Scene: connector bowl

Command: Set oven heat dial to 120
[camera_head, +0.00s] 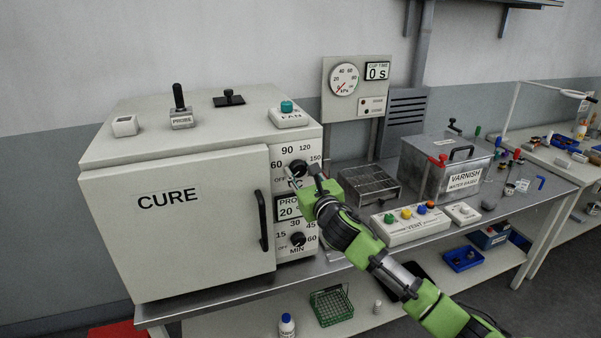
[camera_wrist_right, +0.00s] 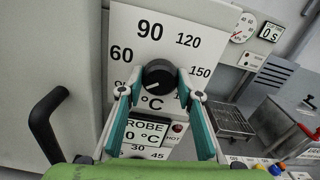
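The oven heat dial (camera_wrist_right: 158,77) is a round black knob on the white panel, ringed by OFF, 60, 90, 120 and 150 with °C below. A small pale mark on its face seems to point low left, towards the OFF side. In the head view the dial (camera_head: 298,168) sits on the upper right of the CURE oven (camera_head: 180,240). My right gripper (camera_wrist_right: 159,81) is at the panel, its two teal-padded fingers on either side of the dial. Narrow gaps seem to show between the pads and the knob. My left gripper is out of view.
The oven door handle (camera_head: 263,221) stands out left of the panel. The minute dial (camera_head: 297,239) and PROBE display (camera_head: 288,211) are below the heat dial.

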